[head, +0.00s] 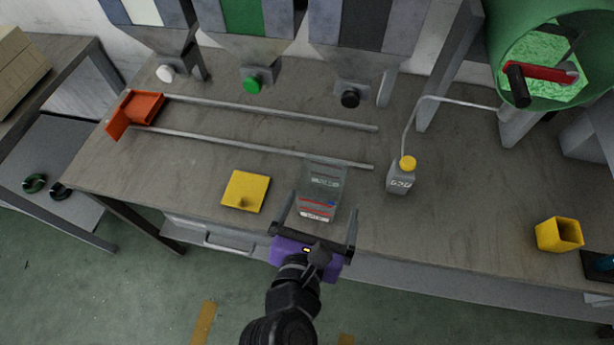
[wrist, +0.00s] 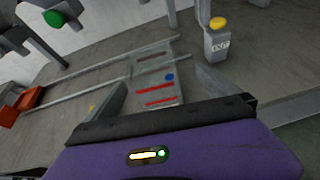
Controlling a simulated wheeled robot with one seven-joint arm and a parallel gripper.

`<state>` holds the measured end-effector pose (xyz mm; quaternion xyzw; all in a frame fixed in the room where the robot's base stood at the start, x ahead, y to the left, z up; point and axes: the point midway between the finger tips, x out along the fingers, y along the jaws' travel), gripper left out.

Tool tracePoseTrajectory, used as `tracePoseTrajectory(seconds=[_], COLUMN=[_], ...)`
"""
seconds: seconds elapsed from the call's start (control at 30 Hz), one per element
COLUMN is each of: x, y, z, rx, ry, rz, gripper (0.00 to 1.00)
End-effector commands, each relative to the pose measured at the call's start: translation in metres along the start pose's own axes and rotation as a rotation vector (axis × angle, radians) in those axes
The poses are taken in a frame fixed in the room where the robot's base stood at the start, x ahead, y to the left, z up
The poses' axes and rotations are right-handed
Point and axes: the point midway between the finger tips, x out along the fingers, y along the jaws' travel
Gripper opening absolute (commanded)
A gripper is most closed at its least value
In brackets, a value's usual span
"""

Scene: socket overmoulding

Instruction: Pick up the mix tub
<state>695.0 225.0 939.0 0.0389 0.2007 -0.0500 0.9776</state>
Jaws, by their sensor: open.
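The mix tub (head: 324,178) is a clear grey container with red lines and a blue dot. It stands on the bench near the front edge, by the right end of the near rail. It also shows in the wrist view (wrist: 154,75), straight ahead between the fingers. My gripper (head: 322,204) is open, with one finger on each side of the tub's near part. I cannot tell whether either finger touches it. The fingers also show in the wrist view (wrist: 163,88), with nothing gripped.
A yellow plate (head: 245,191) lies left of the tub. A grey bottle with a yellow cap (head: 402,177) stands to the right. Two rails (head: 270,113) run to an orange tray (head: 140,108). A yellow cup (head: 559,235) stands far right. Bare bench lies between bottle and cup.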

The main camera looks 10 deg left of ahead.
Motion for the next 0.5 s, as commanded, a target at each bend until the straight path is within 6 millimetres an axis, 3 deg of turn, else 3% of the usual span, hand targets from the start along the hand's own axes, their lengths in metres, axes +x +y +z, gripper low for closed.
tracePoseTrajectory(seconds=[0.27, 0.5], x=[0.0, 0.021], y=[0.006, 0.005], z=[0.007, 0.007], rx=[-0.059, -0.057], ry=[-0.016, -0.016], rz=[-0.015, -0.017], gripper=[1.0, 1.0])
